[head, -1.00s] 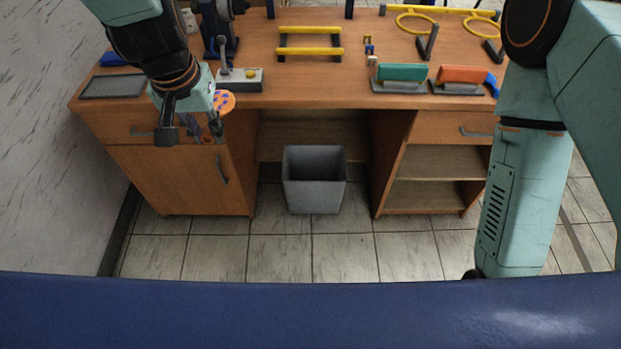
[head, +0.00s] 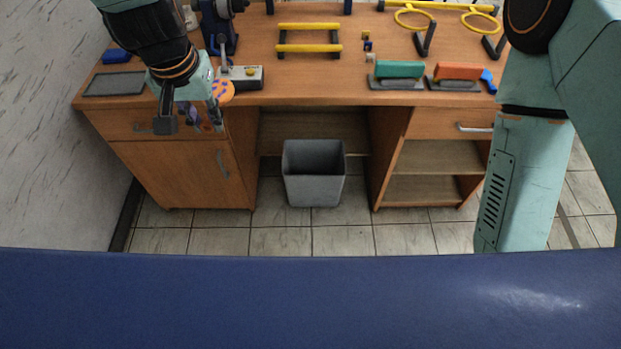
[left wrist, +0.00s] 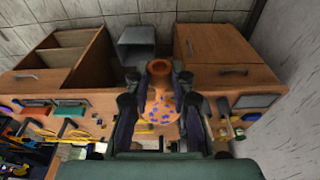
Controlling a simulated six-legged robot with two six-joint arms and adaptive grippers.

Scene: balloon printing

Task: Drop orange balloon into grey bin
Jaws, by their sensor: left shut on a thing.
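The orange balloon with blue spots (head: 222,91) is partly hidden behind my left gripper (head: 189,114) in the head view. In the left wrist view, the balloon (left wrist: 160,108) lies between the two fingers of the left gripper (left wrist: 157,80), with its round orange mouth (left wrist: 159,67) pointing away. The left gripper is shut on it, in front of the desk's left drawer front. The grey bin (head: 314,180) stands upright on the floor in the desk's knee space, right of and below the gripper. It also shows in the left wrist view (left wrist: 136,46). My right gripper is out of view.
The wooden desk (head: 300,93) has a left cabinet and open shelves (head: 432,158) on the right. On top are a control box (head: 246,77), yellow-barred rack (head: 308,48), green block (head: 399,70) and orange block (head: 459,72). Tiled floor in front of the bin is clear.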

